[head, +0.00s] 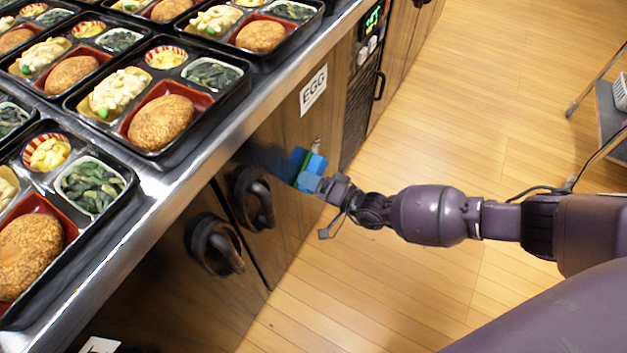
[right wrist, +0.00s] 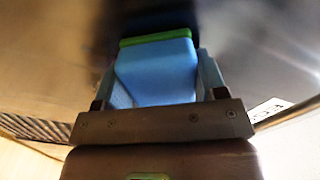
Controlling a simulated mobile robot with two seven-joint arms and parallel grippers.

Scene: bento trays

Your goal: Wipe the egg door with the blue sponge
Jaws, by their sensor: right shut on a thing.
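The blue sponge (head: 301,162) with a green layer is held at the wooden egg door (head: 289,133), just below its white EGG label (head: 313,90). My right gripper (head: 312,174) is shut on the sponge. In the right wrist view the sponge (right wrist: 157,70) sits between the two fingers (right wrist: 157,85), its green side facing the dark door surface. A dark smudge shows on the door to the left of the sponge. I cannot tell for sure whether the sponge touches the door. My left gripper is not in view.
A steel counter (head: 190,185) with several filled bento trays (head: 150,150) runs above the doors. Dark round handles (head: 252,197) stick out left of the sponge. A vented panel with a green display (head: 372,19) stands beyond. The wooden floor (head: 450,120) is open; a grey cart (head: 608,115) stands at right.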

